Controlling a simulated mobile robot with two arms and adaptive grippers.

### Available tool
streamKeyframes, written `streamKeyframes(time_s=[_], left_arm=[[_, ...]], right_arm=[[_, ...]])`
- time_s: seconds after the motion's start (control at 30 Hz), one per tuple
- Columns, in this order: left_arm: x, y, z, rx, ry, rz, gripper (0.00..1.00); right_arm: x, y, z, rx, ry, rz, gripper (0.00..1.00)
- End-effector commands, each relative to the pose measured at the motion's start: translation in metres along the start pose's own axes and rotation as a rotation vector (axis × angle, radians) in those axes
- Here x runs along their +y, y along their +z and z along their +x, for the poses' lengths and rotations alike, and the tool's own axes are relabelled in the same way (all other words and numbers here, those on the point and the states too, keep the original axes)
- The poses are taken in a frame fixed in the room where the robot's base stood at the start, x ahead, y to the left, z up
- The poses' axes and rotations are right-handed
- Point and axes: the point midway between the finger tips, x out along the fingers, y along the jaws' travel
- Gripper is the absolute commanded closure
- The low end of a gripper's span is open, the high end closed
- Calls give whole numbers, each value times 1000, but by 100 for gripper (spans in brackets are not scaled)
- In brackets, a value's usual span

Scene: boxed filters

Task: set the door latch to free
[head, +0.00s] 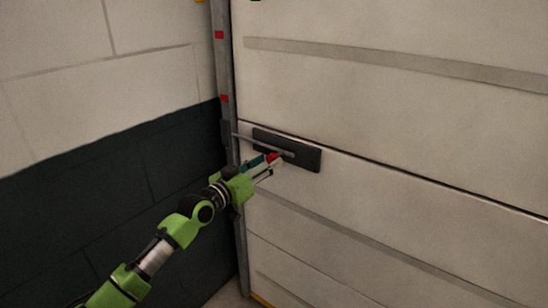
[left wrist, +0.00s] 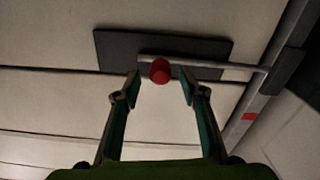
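The door latch (head: 243,136) is a grey bar on a dark plate (head: 309,158) fixed to the pale panelled door. The bar runs from the plate toward the metal rail at the door's left edge. A red knob (head: 272,158) sits on the bar; it also shows in the left wrist view (left wrist: 160,71). My left gripper (head: 267,168) is at the knob. In the left wrist view the gripper (left wrist: 161,80) has its two fingers apart, one on each side of the knob, with gaps between. My right gripper is not in view.
The metal rail (head: 226,80) with red marks runs up the door's left edge. A dark bracket (head: 226,133) is on it where the bar ends. A block wall (head: 100,70), pale above and dark below, stands on the left.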

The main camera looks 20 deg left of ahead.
Motion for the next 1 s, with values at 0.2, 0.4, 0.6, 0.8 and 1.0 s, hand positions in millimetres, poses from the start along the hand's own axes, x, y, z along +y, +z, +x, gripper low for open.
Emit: streamKeyframes(time_s=[0.2,0.4,0.6,0.8,1.0], left_arm=[[0,1,32,0,0,0,61],[0,1,41,-1,-1,2,61],[0,1,42,-1,-1,2,61],[0,1,42,-1,-1,1,98],[1,0,42,-2,-1,1,100]], right_arm=[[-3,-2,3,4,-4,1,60],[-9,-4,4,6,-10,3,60],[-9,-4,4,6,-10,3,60],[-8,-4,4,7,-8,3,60],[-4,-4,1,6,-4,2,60]])
